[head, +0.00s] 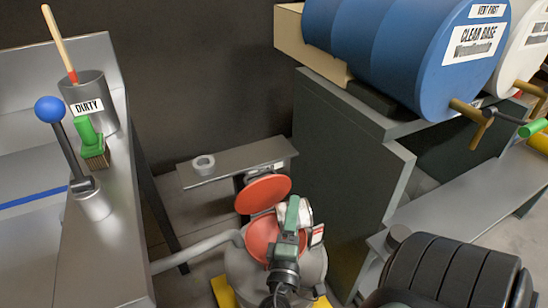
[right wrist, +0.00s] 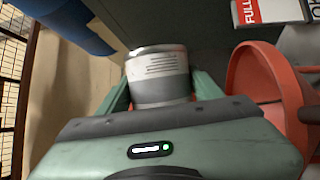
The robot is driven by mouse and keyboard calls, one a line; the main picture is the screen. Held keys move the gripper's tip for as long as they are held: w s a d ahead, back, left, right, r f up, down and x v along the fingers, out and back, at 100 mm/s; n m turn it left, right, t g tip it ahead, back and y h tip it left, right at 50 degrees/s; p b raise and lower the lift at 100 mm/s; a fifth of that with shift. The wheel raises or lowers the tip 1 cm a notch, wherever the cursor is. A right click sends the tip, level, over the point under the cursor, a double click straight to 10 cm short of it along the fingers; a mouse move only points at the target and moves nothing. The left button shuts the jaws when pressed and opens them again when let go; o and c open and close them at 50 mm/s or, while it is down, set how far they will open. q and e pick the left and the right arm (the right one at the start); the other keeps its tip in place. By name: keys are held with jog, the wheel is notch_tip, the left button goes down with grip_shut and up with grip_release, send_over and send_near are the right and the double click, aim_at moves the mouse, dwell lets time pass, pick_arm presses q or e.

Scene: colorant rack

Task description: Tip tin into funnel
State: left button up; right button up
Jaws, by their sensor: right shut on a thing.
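A small silver-white tin (right wrist: 158,72) with a printed label is between the green fingers of my right gripper (right wrist: 160,92), which is shut on it. In the head view the right gripper (head: 291,214) partly covers the tin (head: 305,213). The red funnel (head: 259,236) sits on top of a grey drum, its round red lid (head: 264,193) standing open behind it. The tin is at the funnel's right side, over or near its rim; the exact gap is unclear. The funnel also shows at right in the right wrist view (right wrist: 244,82). My left gripper is out of view.
The grey drum (head: 238,272) stands on a yellow base. A grey shelf (head: 235,165) with a small ring-shaped cup is behind. A steel bench (head: 110,235) is at left, a blue drum (head: 385,45) on a dark stand at upper right. A FULL sign (right wrist: 270,10) is near the funnel.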

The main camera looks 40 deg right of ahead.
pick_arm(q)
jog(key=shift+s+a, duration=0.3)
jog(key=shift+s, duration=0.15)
pick_arm(e)
jog(key=shift+w+a+r+n, duration=0.1)
jog(key=shift+r+n, duration=0.05)
jog(key=shift+n, duration=0.35)
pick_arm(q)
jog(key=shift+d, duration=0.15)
pick_arm(e)
jog(key=shift+w+a+r+n+t, duration=0.15)
jog(key=shift+n+t, duration=0.25)
jog(key=shift+n, duration=0.2)
